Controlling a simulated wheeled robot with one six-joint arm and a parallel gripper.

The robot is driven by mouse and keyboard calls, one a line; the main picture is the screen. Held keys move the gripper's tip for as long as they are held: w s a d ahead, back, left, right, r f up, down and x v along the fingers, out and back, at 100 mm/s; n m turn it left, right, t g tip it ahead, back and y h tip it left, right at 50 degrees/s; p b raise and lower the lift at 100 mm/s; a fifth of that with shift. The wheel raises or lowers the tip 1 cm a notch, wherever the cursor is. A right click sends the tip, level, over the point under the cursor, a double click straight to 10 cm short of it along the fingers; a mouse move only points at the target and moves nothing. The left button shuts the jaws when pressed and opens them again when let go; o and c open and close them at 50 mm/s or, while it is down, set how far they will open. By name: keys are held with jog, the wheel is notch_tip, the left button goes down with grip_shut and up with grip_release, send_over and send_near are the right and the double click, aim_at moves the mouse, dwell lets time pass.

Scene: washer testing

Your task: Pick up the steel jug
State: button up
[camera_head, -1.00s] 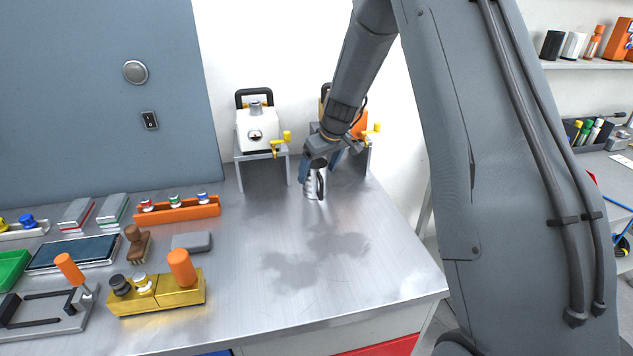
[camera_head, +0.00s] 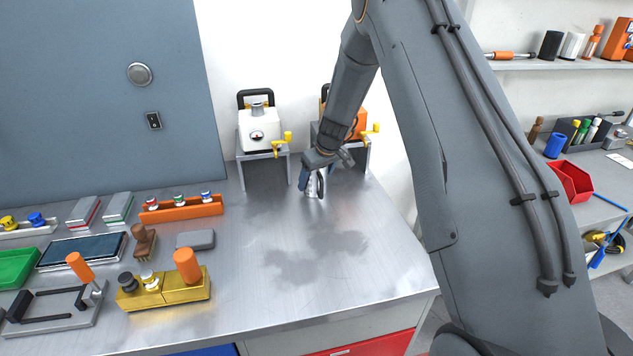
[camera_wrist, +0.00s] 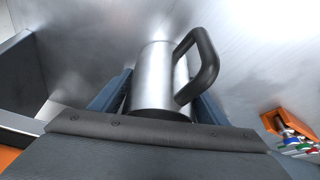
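The steel jug (camera_head: 312,188) stands on the metal bench, in front of the right-hand stand. It is a shiny cylinder with a dark handle. In the wrist view the jug (camera_wrist: 154,78) is between my fingers, its black handle to the right, partly in front of the right finger. My gripper (camera_head: 316,176) is low around the jug, pointing down, and hides its upper part in the head view. In the wrist view my gripper (camera_wrist: 162,95) has one blue finger on each side of the jug. The fingers look open, with narrow gaps to its wall.
A white device (camera_head: 257,130) on a metal stand is behind and left; an orange device (camera_head: 358,122) is on another stand close behind my gripper. An orange rack (camera_head: 180,208), a grey block (camera_head: 195,240) and a brass block (camera_head: 165,290) lie left. The bench front middle is clear.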

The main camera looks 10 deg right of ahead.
jog(key=c, duration=0.7)
jog(key=shift+c, duration=0.3)
jog(key=shift+r, duration=0.15)
